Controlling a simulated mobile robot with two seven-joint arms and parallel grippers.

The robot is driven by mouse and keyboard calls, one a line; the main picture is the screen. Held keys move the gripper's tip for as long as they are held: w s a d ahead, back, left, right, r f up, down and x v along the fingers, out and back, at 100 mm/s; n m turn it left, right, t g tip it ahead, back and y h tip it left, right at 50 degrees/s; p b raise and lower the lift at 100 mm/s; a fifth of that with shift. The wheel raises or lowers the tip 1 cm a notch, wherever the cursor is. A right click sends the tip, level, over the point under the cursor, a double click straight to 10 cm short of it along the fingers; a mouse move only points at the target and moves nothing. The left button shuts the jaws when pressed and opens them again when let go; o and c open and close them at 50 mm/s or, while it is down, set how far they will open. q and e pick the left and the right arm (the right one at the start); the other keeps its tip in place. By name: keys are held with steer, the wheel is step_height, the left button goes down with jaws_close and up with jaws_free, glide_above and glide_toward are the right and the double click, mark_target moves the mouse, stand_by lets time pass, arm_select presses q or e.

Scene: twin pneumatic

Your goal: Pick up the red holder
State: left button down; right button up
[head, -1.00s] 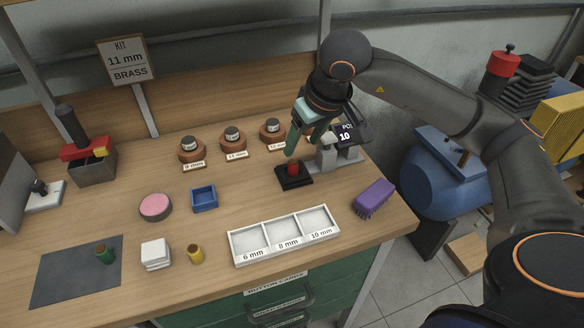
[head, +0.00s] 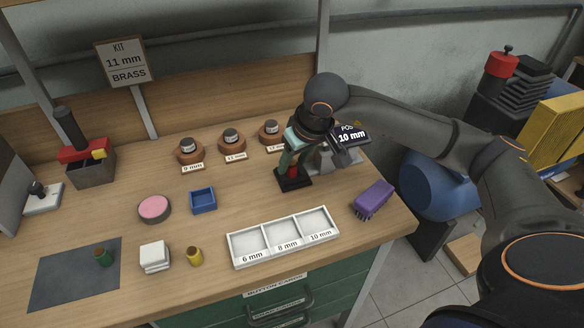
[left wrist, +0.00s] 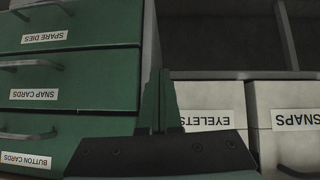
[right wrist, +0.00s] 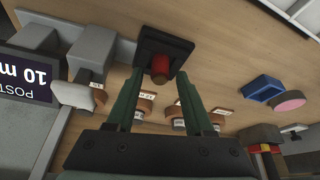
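The red holder (head: 294,171) is a small red cylinder standing on a square black base (head: 293,183) at the right of the bench. It also shows in the right wrist view (right wrist: 160,66), on its base (right wrist: 178,46). My right gripper (head: 291,167) is over the holder, with green fingers partly covering it in the head view. In the right wrist view the right gripper (right wrist: 160,76) is open, and the red cylinder appears between its fingertips. I see no contact. My left gripper (left wrist: 160,88) shows its fingers together and empty, before the drawers.
A grey press with a "10 mm" display (head: 350,134) stands right beside the holder. A purple brush (head: 373,198) and a white three-part tray (head: 233,251) are nearer the front. Several round dies (head: 232,138) stand behind, and a blue tray (head: 203,208) is left.

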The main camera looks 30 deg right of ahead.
jaws_close()
stand_by(0.5)
